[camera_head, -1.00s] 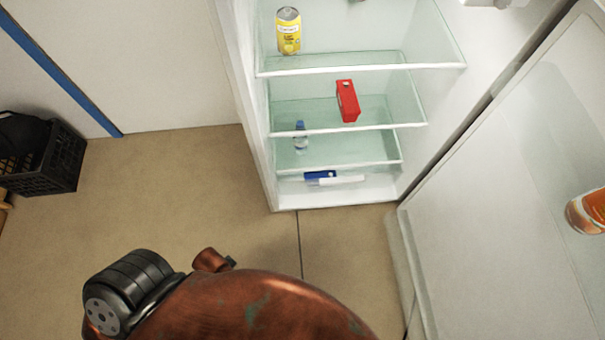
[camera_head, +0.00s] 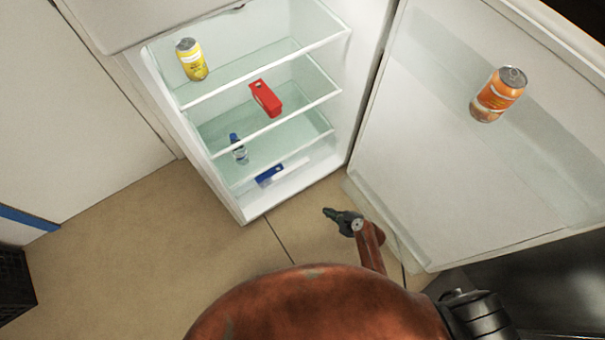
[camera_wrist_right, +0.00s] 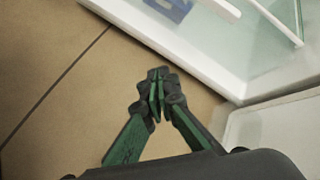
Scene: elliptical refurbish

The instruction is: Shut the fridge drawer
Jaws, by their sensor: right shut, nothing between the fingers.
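The fridge (camera_head: 245,212) stands open, with its door (camera_head: 400,170) swung out to the right. At its bottom, below the lowest glass shelf, is a low compartment with a blue item (camera_head: 269,175) and a white strip (camera_head: 296,168). I cannot tell whether this is the drawer or how far it is out. My right gripper (camera_head: 329,212) is shut and empty, in front of the fridge's lower right corner, apart from it and near the door's lower edge. In the right wrist view its closed fingertips (camera_wrist_right: 158,78) are over the floor, with the fridge's bottom edge beyond. My left gripper is not in view.
Shelves hold a yellow can (camera_head: 191,60), a red carton (camera_head: 265,98) and a small bottle (camera_head: 239,150). An orange can (camera_head: 497,95) is on the door. Floor (camera_head: 170,240) is clear at left, with a black crate (camera_head: 14,285) at the edge.

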